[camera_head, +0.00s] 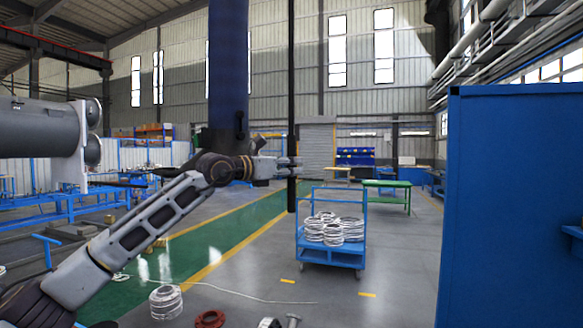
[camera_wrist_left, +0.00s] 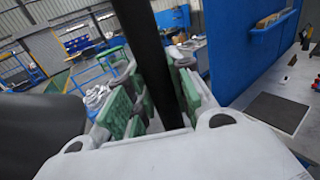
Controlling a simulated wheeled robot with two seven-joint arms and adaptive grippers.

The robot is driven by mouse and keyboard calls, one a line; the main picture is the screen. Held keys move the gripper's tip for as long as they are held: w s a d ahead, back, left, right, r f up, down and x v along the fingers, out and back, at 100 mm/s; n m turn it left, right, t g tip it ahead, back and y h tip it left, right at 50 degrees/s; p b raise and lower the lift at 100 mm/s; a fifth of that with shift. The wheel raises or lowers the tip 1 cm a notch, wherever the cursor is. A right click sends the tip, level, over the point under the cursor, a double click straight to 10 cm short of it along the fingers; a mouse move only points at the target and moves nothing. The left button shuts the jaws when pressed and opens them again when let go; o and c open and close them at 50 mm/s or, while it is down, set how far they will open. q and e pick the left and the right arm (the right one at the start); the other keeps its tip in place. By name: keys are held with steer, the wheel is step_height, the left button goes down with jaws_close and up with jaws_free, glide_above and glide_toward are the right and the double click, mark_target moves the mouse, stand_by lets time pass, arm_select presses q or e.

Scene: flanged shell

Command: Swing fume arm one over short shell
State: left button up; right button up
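A dark vertical pole (camera_head: 291,85) hangs from above and ends over the floor in the head view. A thick blue hose-like tube (camera_head: 228,65) with a dark lower end hangs to its left, behind my left wrist. No label shows which one is fume arm one. My left gripper (camera_head: 292,168) is at the pole's lower part. In the left wrist view the pole (camera_wrist_left: 148,45) runs between the green finger pads, which appear to touch it on both sides. A grey cylinder (camera_head: 40,128) with a pale end plate, perhaps a shell, stands at the left. My right gripper is not seen.
A large blue panel (camera_head: 515,200) fills the right side. A blue cart (camera_head: 330,256) with white coils stands beyond the pole. A white coil (camera_head: 165,302) and a red ring (camera_head: 210,320) lie low in front. The green walkway (camera_head: 190,248) looks mostly clear.

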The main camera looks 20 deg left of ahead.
arm_select(q)
jaws_close()
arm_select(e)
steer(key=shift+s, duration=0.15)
arm_select(q)
steer(key=shift+s, duration=0.1)
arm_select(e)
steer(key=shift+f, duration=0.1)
